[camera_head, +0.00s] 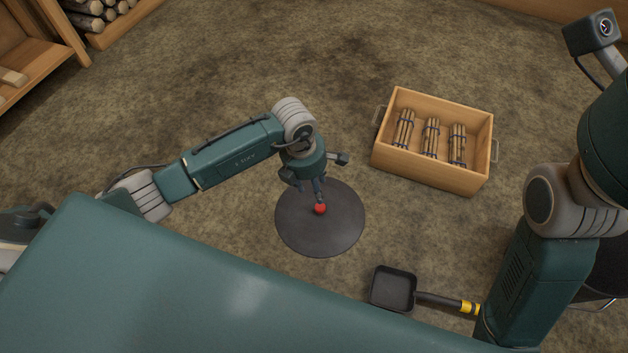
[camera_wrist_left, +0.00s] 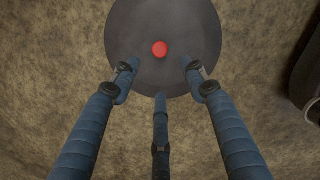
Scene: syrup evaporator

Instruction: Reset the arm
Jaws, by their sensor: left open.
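My left arm reaches in from the left in the head view. Its gripper (camera_head: 318,192) points down above a round dark plate (camera_head: 338,232) on the floor. A small red spot (camera_head: 320,209) shows near the middle of the plate, just beyond the fingertips. In the left wrist view the three blue fingers of the left gripper (camera_wrist_left: 160,80) are spread apart with nothing between them. The red spot (camera_wrist_left: 160,49) lies ahead of them on the dark plate (camera_wrist_left: 135,35). My right arm stands at the right edge of the head view; its gripper does not show.
A wooden crate (camera_head: 412,171) with several stick bundles stands at the upper right. A black square pan (camera_head: 393,288) with a yellow-banded handle lies at the lower right. Logs (camera_head: 85,18) and a wooden shelf (camera_head: 60,40) are at the upper left. The floor between is clear.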

